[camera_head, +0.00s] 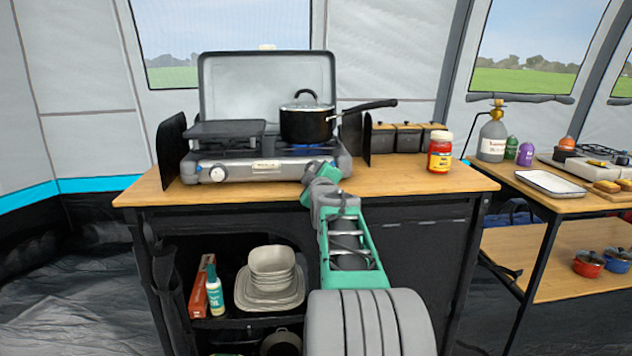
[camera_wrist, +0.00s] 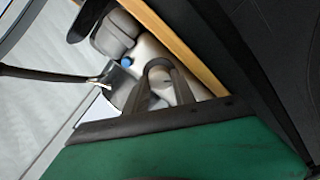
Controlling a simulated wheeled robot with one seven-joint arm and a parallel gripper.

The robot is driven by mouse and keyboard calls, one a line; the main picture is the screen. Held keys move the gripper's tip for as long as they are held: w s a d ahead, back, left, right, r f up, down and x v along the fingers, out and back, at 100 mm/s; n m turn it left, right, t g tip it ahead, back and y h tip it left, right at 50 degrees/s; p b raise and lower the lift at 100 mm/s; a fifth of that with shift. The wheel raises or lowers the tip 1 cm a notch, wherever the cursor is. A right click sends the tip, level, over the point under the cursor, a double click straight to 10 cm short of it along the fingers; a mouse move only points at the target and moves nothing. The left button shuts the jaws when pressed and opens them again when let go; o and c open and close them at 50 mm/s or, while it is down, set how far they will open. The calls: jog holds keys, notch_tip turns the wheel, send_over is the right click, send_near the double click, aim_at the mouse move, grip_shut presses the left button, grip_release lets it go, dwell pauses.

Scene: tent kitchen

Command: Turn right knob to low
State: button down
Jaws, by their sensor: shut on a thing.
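A camping stove (camera_head: 240,170) with its lid up stands on the wooden counter. Its left knob (camera_head: 218,173) is white and in plain sight. The right knob is hidden behind my gripper (camera_head: 318,172) in the head view. In the wrist view, a pale rounded knob (camera_wrist: 160,76) shows between the fingers of my gripper (camera_wrist: 163,82), which is shut on it. The knob's pointer and setting cannot be read. A black pot (camera_head: 305,125) with a lid sits on the right burner, with a blue glow under it.
A flat dark griddle (camera_head: 226,129) covers the left burner. Black wind panels flank the stove. The pot's long handle (camera_head: 365,107) points right. A red jar (camera_head: 440,152) with a yellow label stands right of the stove. The counter's front right (camera_head: 430,182) is clear.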

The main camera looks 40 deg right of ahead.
jog(key=shift+f+n+b, duration=0.15)
jog(key=shift+n+b, duration=0.5)
jog(key=shift+n, duration=0.75)
jog(key=c, duration=1)
grip_release()
jog(key=shift+c, duration=0.2)
